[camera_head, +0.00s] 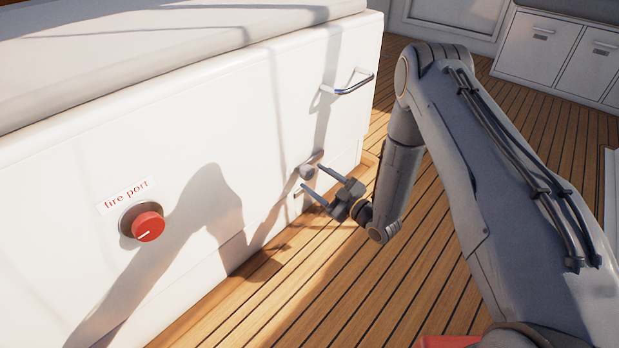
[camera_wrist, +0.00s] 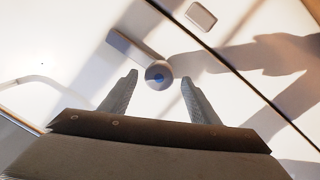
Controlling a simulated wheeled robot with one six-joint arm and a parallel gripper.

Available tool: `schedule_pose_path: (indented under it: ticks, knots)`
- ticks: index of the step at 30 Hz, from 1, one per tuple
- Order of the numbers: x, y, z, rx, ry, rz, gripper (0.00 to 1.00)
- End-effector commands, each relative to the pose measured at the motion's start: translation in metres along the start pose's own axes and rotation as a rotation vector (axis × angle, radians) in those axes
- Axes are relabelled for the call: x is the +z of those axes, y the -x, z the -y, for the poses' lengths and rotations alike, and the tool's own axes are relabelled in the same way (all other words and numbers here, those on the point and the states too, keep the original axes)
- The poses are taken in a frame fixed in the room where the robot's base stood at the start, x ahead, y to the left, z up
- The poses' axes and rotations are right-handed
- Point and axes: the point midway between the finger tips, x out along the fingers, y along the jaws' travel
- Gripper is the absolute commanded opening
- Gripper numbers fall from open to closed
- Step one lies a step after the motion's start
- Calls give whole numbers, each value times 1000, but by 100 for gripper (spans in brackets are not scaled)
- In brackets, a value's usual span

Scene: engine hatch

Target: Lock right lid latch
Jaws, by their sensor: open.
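The lid latch is a small round grey knob (camera_head: 307,171) low on the white panel, toward its right end. In the wrist view the knob (camera_wrist: 158,75) has a flat lever (camera_wrist: 136,47) running from it to the upper left. The lever lies on the knob's side of a dark seam and does not cross it. My gripper (camera_head: 311,177) is open at the latch. In the wrist view its two fingertips (camera_wrist: 160,77) stand either side of the knob. I cannot tell whether they touch it. A small rounded plate (camera_wrist: 201,16) sits across the seam.
A metal bar handle (camera_head: 348,84) is higher on the panel. A red knob (camera_head: 148,227) under a "fire port" label (camera_head: 127,195) is at the left. The wooden deck (camera_head: 300,290) is clear. White cabinets (camera_head: 560,50) stand at the far right.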

Motion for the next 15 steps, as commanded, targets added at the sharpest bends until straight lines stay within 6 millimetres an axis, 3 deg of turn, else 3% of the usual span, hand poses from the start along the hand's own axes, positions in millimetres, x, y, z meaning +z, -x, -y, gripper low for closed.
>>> schedule_pose_path:
  ticks: [6, 15]
  knots:
    - [1, -29, 1, -2, 1, -1, 56]
    - [0, -38, 0, 1, 0, 1, 56]
